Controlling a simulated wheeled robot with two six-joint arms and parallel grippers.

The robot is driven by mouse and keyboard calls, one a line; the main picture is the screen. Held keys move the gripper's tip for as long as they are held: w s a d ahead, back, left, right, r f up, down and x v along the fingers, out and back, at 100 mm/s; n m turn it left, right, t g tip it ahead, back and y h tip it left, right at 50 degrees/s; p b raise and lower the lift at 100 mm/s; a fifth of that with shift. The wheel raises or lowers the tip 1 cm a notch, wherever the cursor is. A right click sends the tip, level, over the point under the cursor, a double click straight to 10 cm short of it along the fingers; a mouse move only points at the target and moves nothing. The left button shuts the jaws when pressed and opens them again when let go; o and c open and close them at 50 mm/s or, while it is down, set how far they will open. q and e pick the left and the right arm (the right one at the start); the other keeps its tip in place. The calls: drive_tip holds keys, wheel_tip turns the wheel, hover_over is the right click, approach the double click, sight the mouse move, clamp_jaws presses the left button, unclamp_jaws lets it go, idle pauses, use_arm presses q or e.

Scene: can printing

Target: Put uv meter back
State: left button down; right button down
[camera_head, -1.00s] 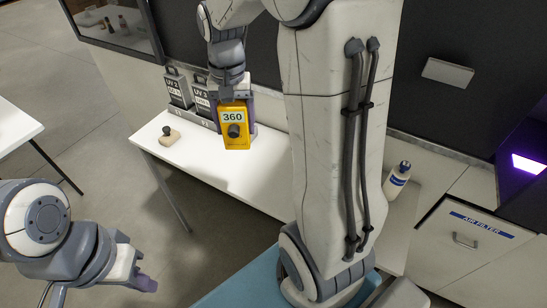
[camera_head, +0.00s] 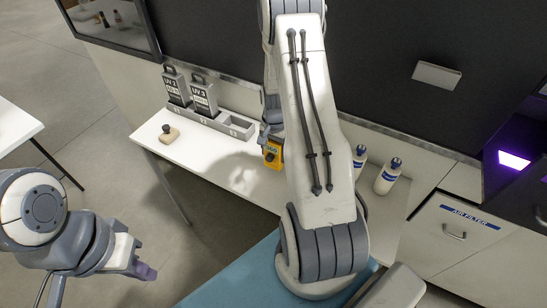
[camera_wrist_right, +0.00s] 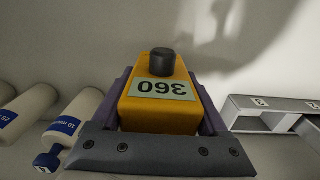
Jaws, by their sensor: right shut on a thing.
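The UV meter is a yellow box with a black knob; it peeks out beside my right arm in the head view (camera_head: 272,155). In the right wrist view the meter (camera_wrist_right: 160,105) fills the middle, its "360" label upside down. My right gripper (camera_wrist_right: 160,120) is shut on it, purple fingers on both sides. The grey holder (camera_head: 228,124) at the back of the white table has two UV cards standing in its left slots and an empty right slot. The holder also shows at the right of the wrist view (camera_wrist_right: 275,115). My left gripper (camera_head: 145,270) is at the lower left, away from the table; its opening is unclear.
A wooden stamp (camera_head: 169,132) lies on the white table (camera_head: 205,155) left of the holder. Two white bottles with blue labels (camera_head: 387,176) stand right of my right arm. An air filter drawer (camera_head: 455,232) is at the right. The table's front middle is clear.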

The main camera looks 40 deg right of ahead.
sight(274, 159)
wheel_tip(274, 159, down, 3)
drive_tip(key=shift+p, duration=0.35)
drive_tip(key=shift+f, duration=0.2)
unclamp_jaws()
drive_tip(key=shift+r, duration=0.1)
